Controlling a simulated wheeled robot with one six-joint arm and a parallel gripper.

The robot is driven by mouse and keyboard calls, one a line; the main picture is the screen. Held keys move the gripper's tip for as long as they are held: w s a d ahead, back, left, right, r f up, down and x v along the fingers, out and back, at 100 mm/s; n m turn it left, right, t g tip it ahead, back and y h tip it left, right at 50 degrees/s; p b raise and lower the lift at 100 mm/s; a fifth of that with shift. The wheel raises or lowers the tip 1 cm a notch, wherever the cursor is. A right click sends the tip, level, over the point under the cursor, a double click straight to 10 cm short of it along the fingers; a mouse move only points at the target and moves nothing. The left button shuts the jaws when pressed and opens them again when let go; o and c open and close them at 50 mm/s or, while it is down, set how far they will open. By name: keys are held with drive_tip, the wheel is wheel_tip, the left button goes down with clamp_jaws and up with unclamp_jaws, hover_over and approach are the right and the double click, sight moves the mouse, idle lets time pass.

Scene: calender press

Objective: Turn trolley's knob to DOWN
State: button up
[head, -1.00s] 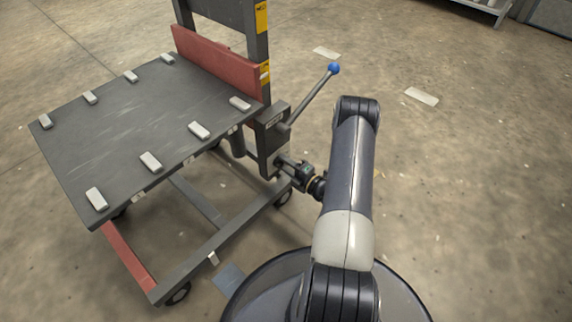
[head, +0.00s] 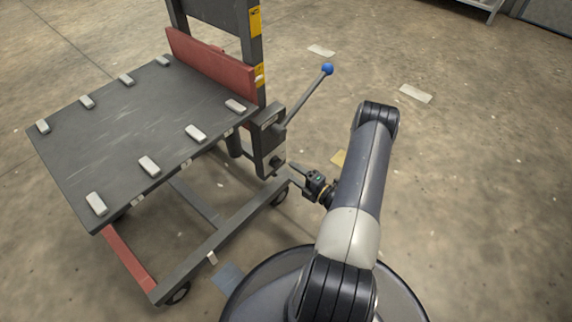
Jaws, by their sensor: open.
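The trolley (head: 132,128) stands at the left, with a dark platform, an upright mast and red side parts. On the side of its mast is a grey control box (head: 268,150) that carries a lever with a blue ball (head: 328,69). A small dark knob (head: 277,162) shows low on the box; its setting is too small to read. My gripper (head: 296,175) is open, just right of and below the box, apart from the knob, with its fingers towards the box. Nothing shows between the fingers.
Several pale blocks (head: 149,166) line the two edges of the platform. The trolley's lower frame and wheels (head: 178,292) reach close to my base. The concrete floor at the right is clear, apart from flat patches (head: 415,93). A rack (head: 480,5) stands far back.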

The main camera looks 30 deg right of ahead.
sight(280, 163)
drive_tip(key=v, duration=0.4)
drive_tip(key=shift+s+p, duration=0.25)
drive_tip(key=shift+p, duration=0.15)
drive_tip(key=shift+w, duration=0.15)
drive_tip(key=b+x, duration=0.3)
drive_tip(key=x, duration=0.7)
drive_tip(key=shift+w, duration=0.25)
